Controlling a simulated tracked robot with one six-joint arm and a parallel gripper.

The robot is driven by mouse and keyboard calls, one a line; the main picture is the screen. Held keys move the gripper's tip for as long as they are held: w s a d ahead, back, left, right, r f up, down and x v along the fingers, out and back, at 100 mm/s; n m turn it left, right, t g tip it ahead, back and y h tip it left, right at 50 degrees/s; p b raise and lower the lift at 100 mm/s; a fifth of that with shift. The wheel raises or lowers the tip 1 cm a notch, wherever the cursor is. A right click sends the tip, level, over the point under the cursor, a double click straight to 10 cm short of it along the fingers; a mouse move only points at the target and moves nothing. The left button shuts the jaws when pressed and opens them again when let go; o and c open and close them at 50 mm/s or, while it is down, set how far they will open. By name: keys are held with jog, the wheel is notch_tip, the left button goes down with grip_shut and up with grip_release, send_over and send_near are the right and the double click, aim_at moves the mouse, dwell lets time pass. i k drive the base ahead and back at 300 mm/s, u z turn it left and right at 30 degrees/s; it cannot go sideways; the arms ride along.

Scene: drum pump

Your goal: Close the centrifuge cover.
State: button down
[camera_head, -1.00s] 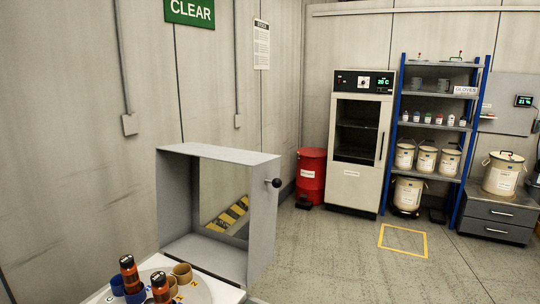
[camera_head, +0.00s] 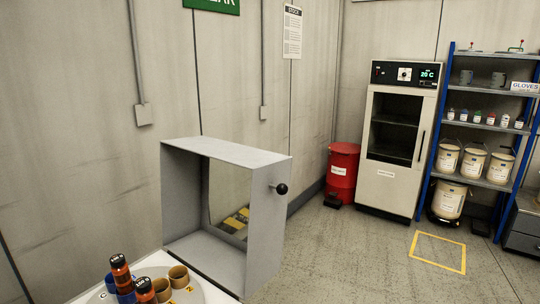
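The round rotor plate (camera_head: 207,291) lies open at the bottom edge, partly cut off. My gripper is not in view.
A red bin (camera_head: 342,173) and a white cabinet with a glass door (camera_head: 398,140) stand at the back wall. A blue shelf (camera_head: 485,128) with pails is at the right. The floor around the yellow square (camera_head: 437,252) is clear.

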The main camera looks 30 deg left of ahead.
aim_at(241, 268)
jog(key=u, duration=0.35)
jog(key=i, duration=0.55)
jog(key=u, duration=0.9)
jog(key=i, duration=0.65)
jog(key=u, duration=0.45)
